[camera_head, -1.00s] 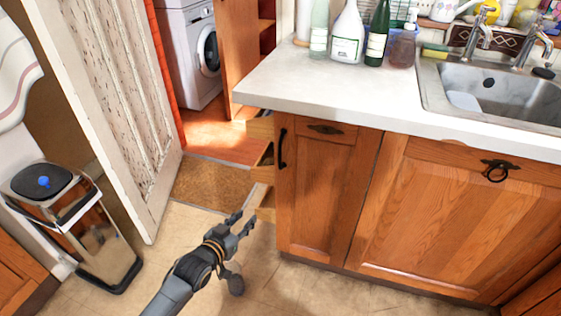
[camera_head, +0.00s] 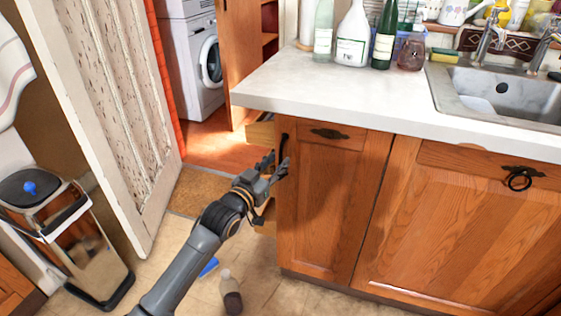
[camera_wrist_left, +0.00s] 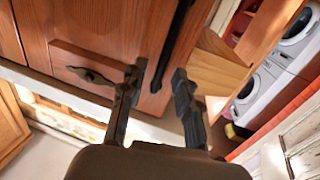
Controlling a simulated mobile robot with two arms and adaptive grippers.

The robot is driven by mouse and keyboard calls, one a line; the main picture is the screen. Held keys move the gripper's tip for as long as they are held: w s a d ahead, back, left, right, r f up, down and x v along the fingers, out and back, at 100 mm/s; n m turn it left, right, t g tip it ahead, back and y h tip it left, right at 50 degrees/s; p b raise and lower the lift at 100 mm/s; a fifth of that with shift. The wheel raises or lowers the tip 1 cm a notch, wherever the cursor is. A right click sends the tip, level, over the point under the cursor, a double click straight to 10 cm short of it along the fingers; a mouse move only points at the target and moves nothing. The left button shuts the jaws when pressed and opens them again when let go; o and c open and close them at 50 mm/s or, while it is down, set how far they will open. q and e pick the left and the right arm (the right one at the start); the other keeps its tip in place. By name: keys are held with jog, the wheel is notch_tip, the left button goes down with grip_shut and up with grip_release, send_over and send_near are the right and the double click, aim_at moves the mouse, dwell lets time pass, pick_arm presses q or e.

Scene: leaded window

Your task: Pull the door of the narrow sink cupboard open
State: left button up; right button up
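The narrow cupboard door (camera_head: 325,205) is orange-brown wood with a small dark ornamental plate near its top. It looks shut, flush with the wider front beside it. Its upright black bar handle (camera_head: 284,150) is at the door's left edge, partly hidden by my gripper. My left gripper (camera_head: 278,168) is at the lower part of this handle. In the left wrist view the fingers (camera_wrist_left: 157,75) are apart, and the lower end of the black handle (camera_wrist_left: 183,20) shows in the gap between them. I cannot tell whether either finger touches it. My right gripper is not in view.
The wider cupboard front (camera_head: 460,220) with a ring pull is to the right. Wooden drawers (camera_head: 262,132) stick out at the counter's left end. A bottle (camera_head: 231,292) and a blue item (camera_head: 208,267) are on the floor. A bin (camera_head: 75,240) stands left.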

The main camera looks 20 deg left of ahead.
pick_arm(q)
jog(key=shift+x, duration=1.45)
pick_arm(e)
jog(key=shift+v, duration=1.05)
pick_arm(q)
jog(key=shift+c, duration=0.4)
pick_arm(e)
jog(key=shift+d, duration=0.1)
pick_arm(q)
grip_shut()
